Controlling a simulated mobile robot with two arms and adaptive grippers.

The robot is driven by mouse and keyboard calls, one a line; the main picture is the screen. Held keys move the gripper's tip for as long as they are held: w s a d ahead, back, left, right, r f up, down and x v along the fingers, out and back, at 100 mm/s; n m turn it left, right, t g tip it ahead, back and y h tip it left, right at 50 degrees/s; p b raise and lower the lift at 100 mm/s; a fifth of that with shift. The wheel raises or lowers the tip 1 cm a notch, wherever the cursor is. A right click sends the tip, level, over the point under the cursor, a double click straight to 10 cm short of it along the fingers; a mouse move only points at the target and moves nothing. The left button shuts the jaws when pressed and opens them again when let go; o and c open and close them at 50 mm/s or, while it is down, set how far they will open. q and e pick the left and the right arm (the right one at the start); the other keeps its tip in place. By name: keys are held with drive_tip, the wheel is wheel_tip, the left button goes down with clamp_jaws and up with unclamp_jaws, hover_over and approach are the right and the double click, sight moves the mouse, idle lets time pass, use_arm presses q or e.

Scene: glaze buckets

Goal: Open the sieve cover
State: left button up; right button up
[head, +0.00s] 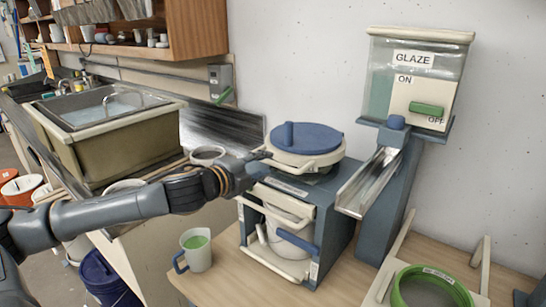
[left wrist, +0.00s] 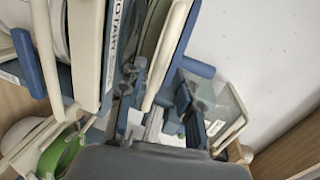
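The sieve cover (head: 306,138) is a round blue lid with a raised blue bar. It lies flat and closed above a cream rim, on top of a blue-grey stand (head: 333,215). A cream handle (head: 310,160) runs along its near side. My left gripper (head: 263,160) is at the left end of this handle. In the left wrist view, the open left fingers (left wrist: 160,90) stand on either side of a cream bar (left wrist: 168,55), which seems to be that handle. Contact cannot be told. My right gripper is not in view.
A white bucket (head: 286,236) sits inside the stand behind a cream frame. A glaze dispenser (head: 415,80) with a metal chute (head: 368,182) stands to the right. A mug (head: 196,250) and a green-rimmed sieve (head: 431,288) are on the wooden table. A sink (head: 103,135) is at left.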

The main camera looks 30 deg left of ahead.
sight(271, 164)
use_arm(q)
drive_tip(key=shift+w+d+p, duration=0.35)
drive_tip(key=shift+w+p, duration=0.15)
drive_tip(key=shift+w, duration=0.25)
drive_tip(key=shift+p+x, duration=0.3)
drive_tip(key=shift+x, duration=0.55)
drive_tip(key=shift+w+f, duration=0.3)
clamp_jaws()
